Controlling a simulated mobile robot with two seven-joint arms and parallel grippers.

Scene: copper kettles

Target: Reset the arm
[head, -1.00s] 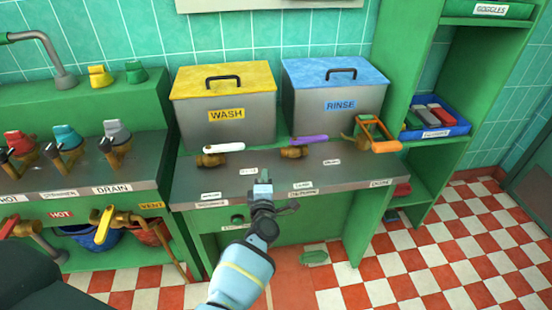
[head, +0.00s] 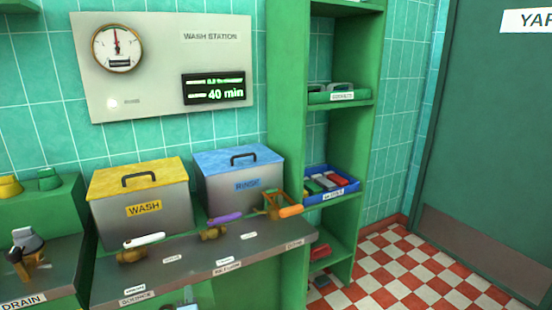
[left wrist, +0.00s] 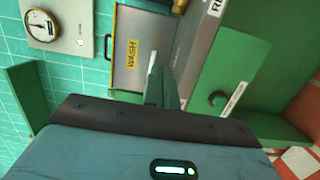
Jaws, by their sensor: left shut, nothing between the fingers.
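My left gripper (head: 187,298) shows only as a small tip at the bottom edge of the head view, in front of the counter (head: 215,262). In the left wrist view its fingers (left wrist: 160,86) are together with nothing between them. The sideways wrist picture shows the WASH tank and the counter front beyond the fingers. Most of my left arm is hidden below the head view. My right gripper is not in view.
The WASH tank (head: 142,205) with a yellow lid and the RINSE tank (head: 240,182) with a blue lid stand behind the counter. Valves with white (head: 143,241), purple (head: 225,218) and orange (head: 290,211) handles sit in front. Green shelving (head: 345,150) stands right; checkered floor (head: 400,270) is clear.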

